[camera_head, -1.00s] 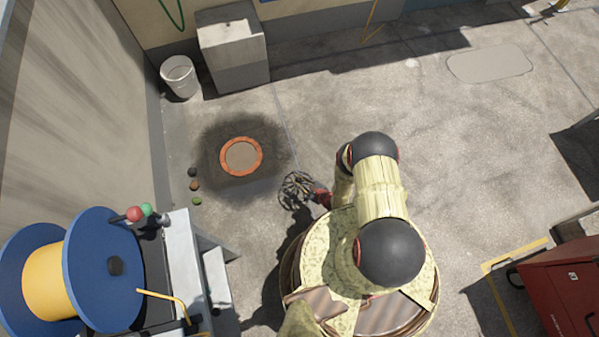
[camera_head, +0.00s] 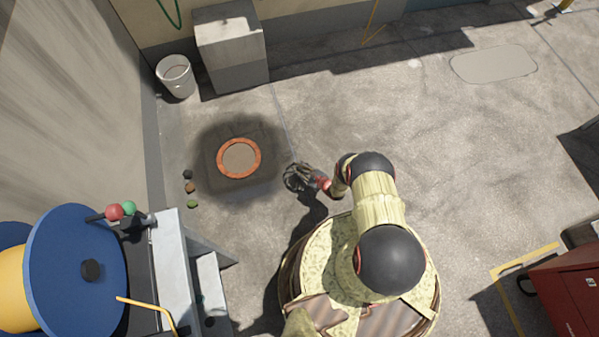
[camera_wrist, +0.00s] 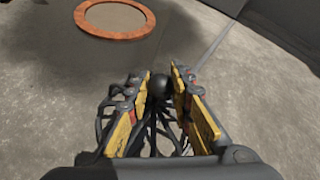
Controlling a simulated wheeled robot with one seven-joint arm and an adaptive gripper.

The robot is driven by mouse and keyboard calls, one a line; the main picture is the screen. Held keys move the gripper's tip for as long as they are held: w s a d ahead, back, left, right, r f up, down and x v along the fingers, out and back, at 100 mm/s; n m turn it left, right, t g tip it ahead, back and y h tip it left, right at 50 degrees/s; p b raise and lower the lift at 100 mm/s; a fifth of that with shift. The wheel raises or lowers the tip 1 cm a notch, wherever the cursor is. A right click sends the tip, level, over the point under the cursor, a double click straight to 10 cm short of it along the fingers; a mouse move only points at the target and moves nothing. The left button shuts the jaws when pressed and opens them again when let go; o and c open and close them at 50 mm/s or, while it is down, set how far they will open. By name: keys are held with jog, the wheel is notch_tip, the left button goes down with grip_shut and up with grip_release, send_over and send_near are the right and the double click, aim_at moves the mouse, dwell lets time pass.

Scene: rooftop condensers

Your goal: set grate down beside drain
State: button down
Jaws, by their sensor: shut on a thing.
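The drain (camera_head: 239,158) is a round opening with an orange-red ring, set in a dark wet patch of the floor. It also shows at the top left of the wrist view (camera_wrist: 115,18). The grate (camera_head: 297,178) is a dark, domed wire cage with a round black knob on top. My gripper (camera_wrist: 163,88) is shut on the grate's knob, with a yellow-padded finger on each side. The wire ribs (camera_wrist: 150,135) spread out below the fingers. The grate is to the right of the drain, apart from it. I cannot tell whether it touches the floor.
Several small dark, brown and green lumps (camera_head: 190,189) lie left of the drain. A white bucket (camera_head: 175,77) and a grey box (camera_head: 231,50) stand behind it. A blue cable reel (camera_head: 75,275) is at lower left, a red cabinet (camera_head: 570,295) at lower right. Floor right of the drain is clear.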

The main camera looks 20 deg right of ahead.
jog(key=shift+f, duration=0.85)
jog(key=shift+r, duration=0.1)
jog(key=c, duration=1.6)
grip_release()
jog(key=shift+s, duration=0.1)
